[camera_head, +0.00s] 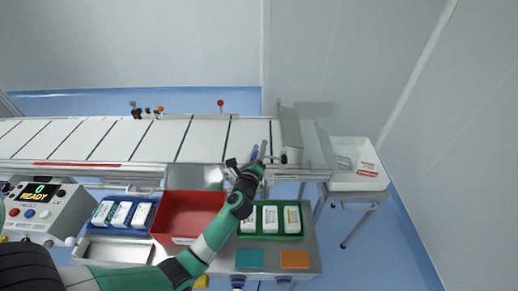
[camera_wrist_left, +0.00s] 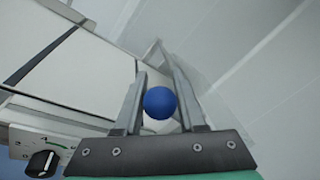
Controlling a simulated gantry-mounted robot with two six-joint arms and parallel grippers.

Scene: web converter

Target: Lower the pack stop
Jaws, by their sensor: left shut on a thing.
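The pack stop (camera_head: 290,130) looks like an upright grey plate across the right end of the conveyor. A blue ball knob (camera_wrist_left: 160,103) sits between the two fingers of my left gripper (camera_head: 258,154) in the left wrist view. The left gripper is shut on this knob at the front edge of the conveyor, just left of the plate. In the head view the fingers mostly hide the knob. How the knob joins the plate is hidden. My right gripper is not in view.
The white conveyor belt (camera_head: 100,138) has dark cross lines. A control box (camera_head: 45,205) reading READY stands at left. Below are a red bin (camera_head: 190,228), a blue tray (camera_head: 88,225) and a green tray (camera_head: 270,237) with white packs. A white bin (camera_head: 353,182) stands at right.

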